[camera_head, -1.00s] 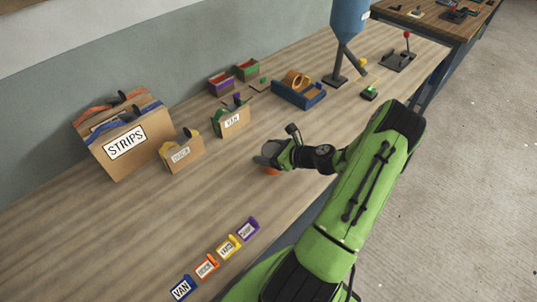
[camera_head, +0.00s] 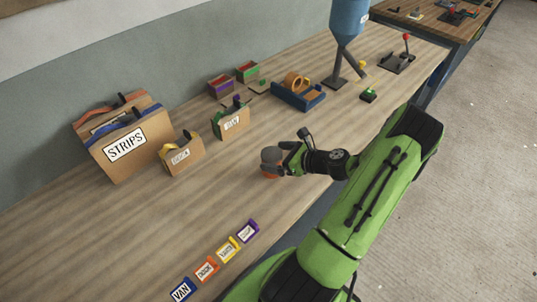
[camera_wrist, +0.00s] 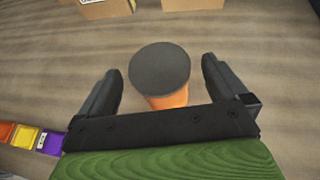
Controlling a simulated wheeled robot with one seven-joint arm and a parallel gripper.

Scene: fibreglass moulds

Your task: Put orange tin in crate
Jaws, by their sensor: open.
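The orange tin (camera_wrist: 168,101) has a dark grey round top and stands on the wooden bench. In the wrist view it is between the two open fingers of my gripper (camera_wrist: 162,88), with a gap on each side. In the head view my gripper (camera_head: 277,160) is around the tin, and only a bit of orange (camera_head: 269,176) shows below it. I cannot tell which container is the crate; a blue open-topped box (camera_head: 300,98) with a tan ring in it stands farther back on the bench.
Cardboard boxes, one marked STRIPS (camera_head: 126,145), stand along the wall side. A row of coloured label holders (camera_head: 228,249) lies at the front edge. A blue hopper (camera_head: 349,18) stands at the back. Bench between is clear.

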